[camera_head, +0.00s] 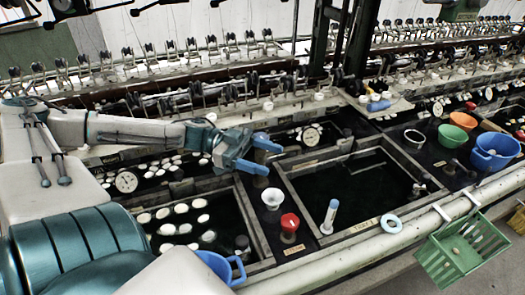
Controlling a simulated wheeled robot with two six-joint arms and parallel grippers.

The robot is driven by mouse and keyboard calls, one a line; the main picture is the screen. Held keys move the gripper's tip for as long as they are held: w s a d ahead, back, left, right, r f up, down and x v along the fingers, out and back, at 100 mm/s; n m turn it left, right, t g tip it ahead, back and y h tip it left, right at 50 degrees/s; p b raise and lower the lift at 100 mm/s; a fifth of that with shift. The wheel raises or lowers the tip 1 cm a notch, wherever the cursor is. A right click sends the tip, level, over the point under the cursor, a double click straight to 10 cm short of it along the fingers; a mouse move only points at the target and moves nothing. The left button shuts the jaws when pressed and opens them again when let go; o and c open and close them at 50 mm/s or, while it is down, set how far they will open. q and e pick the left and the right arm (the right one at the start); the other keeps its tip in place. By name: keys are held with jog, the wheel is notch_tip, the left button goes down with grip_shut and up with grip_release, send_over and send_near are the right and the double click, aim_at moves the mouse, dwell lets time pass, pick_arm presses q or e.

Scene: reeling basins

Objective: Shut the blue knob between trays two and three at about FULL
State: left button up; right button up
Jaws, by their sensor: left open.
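My left gripper (259,154) reaches in from the left and is open, its blue fingers spread above the strip between two basins. A small brownish post shows between the fingertips; I cannot tell whether they touch it. I cannot make out a separate blue knob there; the blue fingers may hide it. A red knob (290,222) stands on the same strip, nearer the front. The basin (333,163) right of the strip holds dark water. The basin (249,221) on the left holds several white cocoons. My right gripper is not in view.
A white cup (272,198) stands close below the gripper, behind the red knob. A white-and-blue tube (330,216) and a pale blue ring (391,223) are at the front. Bowls, a blue bucket (495,152) and a green basket (462,250) are at right.

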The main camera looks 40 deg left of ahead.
pick_arm(q)
jog(key=shift+s+d+r+p, duration=0.1)
jog(key=shift+s+d+p, duration=0.6)
jog(key=shift+s, duration=0.15)
jog(key=shift+s+d+r+p, duration=0.1)
jog(key=shift+s+d+p, duration=0.55)
jog(key=shift+s, duration=0.15)
dwell(0.9)
